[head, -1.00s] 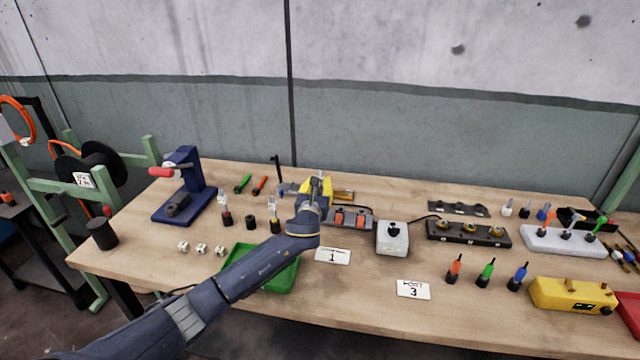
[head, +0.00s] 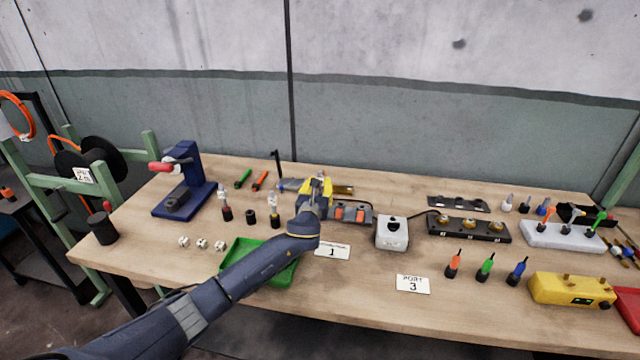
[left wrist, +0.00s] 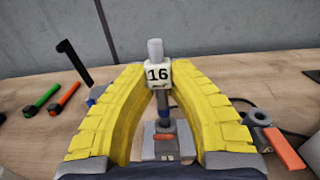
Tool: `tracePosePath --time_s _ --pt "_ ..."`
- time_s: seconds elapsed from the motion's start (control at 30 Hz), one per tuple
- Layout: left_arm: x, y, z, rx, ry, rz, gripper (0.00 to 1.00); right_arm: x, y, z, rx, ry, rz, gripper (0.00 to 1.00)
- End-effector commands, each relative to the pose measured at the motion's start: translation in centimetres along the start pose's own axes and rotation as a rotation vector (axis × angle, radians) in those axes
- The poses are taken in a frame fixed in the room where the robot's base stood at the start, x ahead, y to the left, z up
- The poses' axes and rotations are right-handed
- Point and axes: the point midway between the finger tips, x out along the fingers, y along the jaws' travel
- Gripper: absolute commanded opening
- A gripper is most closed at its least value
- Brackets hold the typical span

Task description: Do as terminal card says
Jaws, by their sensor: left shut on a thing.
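Two white cards lie on the table: one has a large 1 (head: 332,250), its upper text too small to read, and one reads PORT 3 (head: 413,284). My left gripper (head: 318,188) is over the left end of a grey holder with orange tabs (head: 350,213). In the left wrist view its yellow fingers (left wrist: 158,78) are shut on an upright connector with a white tag marked 16 (left wrist: 158,73). The connector's lower end is at a grey block with an orange tab (left wrist: 166,136); I cannot tell whether it is seated. My right gripper is not in view.
A white box (head: 393,243) and a black strip with brass ports (head: 468,229) stand right of the holder. A green tray (head: 238,246) lies under my left arm. A blue press (head: 183,185), white cubes (head: 202,245) and a yellow tester (head: 570,290) are further out.

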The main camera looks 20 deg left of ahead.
Motion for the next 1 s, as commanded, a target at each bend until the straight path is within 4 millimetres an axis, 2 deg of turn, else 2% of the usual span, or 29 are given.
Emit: tracePosePath --time_s 0.7,0.73,0.93,1.0 --pt "0.0 0.0 -1.4 -0.001 0.000 0.000 0.00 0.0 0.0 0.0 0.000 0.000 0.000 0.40" --pt "0.0 0.0 -1.4 -0.001 0.000 0.000 0.21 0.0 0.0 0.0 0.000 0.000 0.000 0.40" --pt "0.0 0.0 -1.4 -0.001 0.000 0.000 0.44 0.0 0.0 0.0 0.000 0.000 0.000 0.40" --pt "0.0 0.0 -1.4 -0.001 0.000 0.000 0.45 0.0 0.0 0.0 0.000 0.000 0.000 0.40"
